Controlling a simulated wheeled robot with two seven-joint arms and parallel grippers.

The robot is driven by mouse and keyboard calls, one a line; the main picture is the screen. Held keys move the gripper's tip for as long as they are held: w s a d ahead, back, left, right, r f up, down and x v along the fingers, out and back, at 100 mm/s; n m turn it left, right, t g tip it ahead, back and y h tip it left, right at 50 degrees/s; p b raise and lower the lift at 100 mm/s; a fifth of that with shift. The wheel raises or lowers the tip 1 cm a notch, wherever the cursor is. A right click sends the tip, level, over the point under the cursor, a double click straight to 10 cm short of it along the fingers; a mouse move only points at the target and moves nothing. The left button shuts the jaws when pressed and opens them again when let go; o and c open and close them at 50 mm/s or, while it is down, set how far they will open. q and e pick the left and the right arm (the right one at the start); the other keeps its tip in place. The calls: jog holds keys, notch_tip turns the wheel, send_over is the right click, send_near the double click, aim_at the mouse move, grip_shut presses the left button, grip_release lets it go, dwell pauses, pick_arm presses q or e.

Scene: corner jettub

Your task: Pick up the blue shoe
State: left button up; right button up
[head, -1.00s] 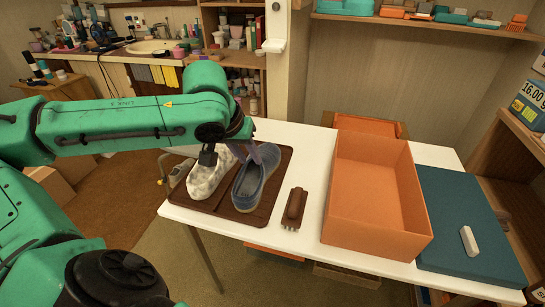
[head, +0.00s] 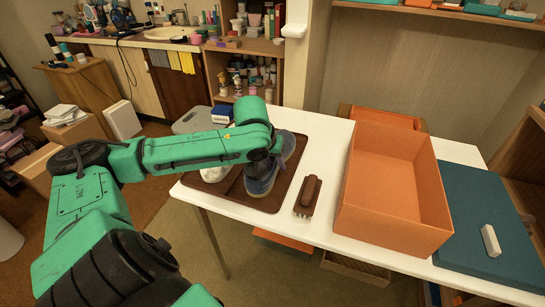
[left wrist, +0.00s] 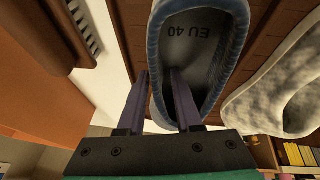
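The blue shoe (head: 261,187) rests on the brown tray (head: 232,199) on the white table, partly covered by my left arm. The left wrist view shows its opening and an insole marked "EU 40" (left wrist: 190,45). My left gripper (left wrist: 158,75) is open and straddles the shoe's side wall, one finger inside the opening and one outside. A gap shows between the fingers, with the rim in it. In the head view the gripper (head: 272,160) is low over the shoe. My right gripper is not in view.
A whitish mottled shoe (left wrist: 275,85) lies beside the blue one, mostly hidden by my arm in the head view (head: 213,174). A brown brush (head: 308,196) lies right of the tray.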

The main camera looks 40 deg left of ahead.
pick_arm(q)
grip_shut()
jog(key=shift+r, duration=0.1)
